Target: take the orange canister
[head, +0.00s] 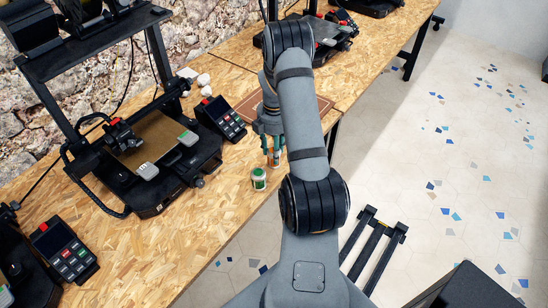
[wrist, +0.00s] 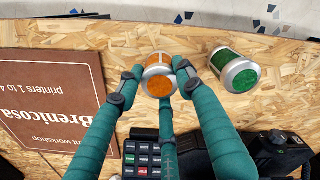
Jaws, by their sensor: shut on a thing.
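The orange canister (wrist: 158,86), with an orange end and a silver rim, is in the middle of the wrist view. My gripper (wrist: 159,76) has its teal fingers closed around it, one on each side and a third at its lower edge. In the head view my gripper (head: 272,150) is over the table's front edge area, partly hidden behind my arm. Only small orange patches show among the fingers there. Whether the canister touches the table is not clear.
A green canister (wrist: 234,72) lies close to the right of the orange one; it also shows in the head view (head: 259,178). A brown printed mat (wrist: 50,95), a keypad unit (wrist: 142,152) and a printer (head: 150,150) are nearby. The wooden table (head: 190,230) is bare at front left.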

